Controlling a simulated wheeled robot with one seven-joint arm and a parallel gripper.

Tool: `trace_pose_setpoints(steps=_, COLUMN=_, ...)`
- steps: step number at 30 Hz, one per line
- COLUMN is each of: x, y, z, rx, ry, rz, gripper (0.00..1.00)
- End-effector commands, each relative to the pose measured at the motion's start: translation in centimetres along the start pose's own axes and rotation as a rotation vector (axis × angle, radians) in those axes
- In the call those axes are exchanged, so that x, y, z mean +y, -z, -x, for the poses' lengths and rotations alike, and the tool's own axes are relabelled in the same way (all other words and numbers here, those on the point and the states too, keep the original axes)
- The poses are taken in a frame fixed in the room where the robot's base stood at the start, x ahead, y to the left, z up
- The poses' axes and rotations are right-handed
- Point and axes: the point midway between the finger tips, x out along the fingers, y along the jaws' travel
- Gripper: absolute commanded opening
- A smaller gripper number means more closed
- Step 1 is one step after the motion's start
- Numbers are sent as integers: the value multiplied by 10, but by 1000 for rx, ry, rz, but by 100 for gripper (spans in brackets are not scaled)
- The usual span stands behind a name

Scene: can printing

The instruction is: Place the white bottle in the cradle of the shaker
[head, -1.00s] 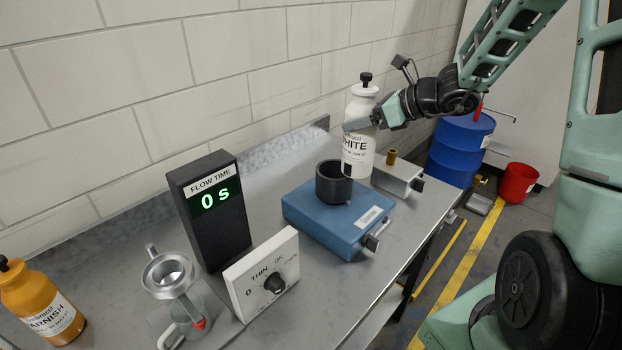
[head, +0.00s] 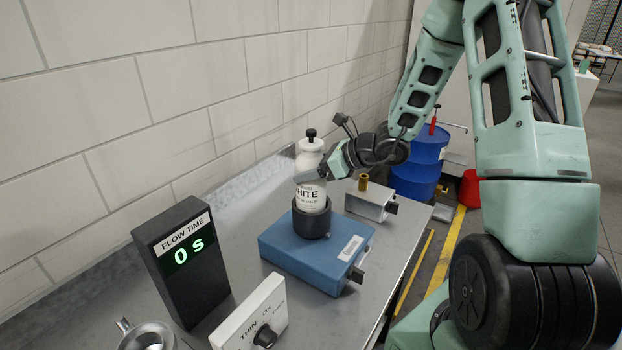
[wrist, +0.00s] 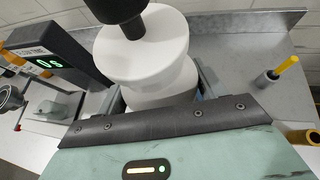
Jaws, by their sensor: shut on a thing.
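The white bottle (head: 311,190) with a black cap stands upright, its lower part inside the dark round cradle (head: 312,222) on top of the blue shaker (head: 300,265). The cradle wall hides the bottle's base, so I cannot tell whether it rests on the bottom. My gripper (head: 318,174) is shut on the bottle at its upper body, coming from the right. In the wrist view the white bottle (wrist: 145,50) fills the upper middle, just beyond the gripper's edge, and hides most of the shaker.
A black flow time display (head: 183,262) reading 0 s stands left of the shaker, with a white dial box (head: 248,318) in front. A metal box with a brass fitting (head: 370,202) sits close on the right. The wall is behind. A blue drum (head: 417,165) stands beyond the bench.

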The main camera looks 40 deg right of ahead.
Motion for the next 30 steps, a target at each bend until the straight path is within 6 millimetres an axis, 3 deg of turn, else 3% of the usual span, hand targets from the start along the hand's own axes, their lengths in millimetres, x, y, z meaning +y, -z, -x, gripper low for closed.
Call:
trace_pose_setpoints(steps=7, x=0, y=22, z=-13, rx=-1, ry=-1, rz=-1, gripper=0)
trace_pose_setpoints(steps=22, x=0, y=30, z=-17, rx=-2, ry=1, rz=2, gripper=0)
trace_pose_setpoints(steps=23, x=0, y=31, z=-16, rx=1, ry=0, rz=0, gripper=75)
trace_pose_setpoints(steps=25, x=0, y=30, z=-16, rx=1, ry=0, rz=0, gripper=91)
trace_pose_setpoints(steps=30, x=0, y=30, z=-16, rx=2, ry=0, rz=0, gripper=91)
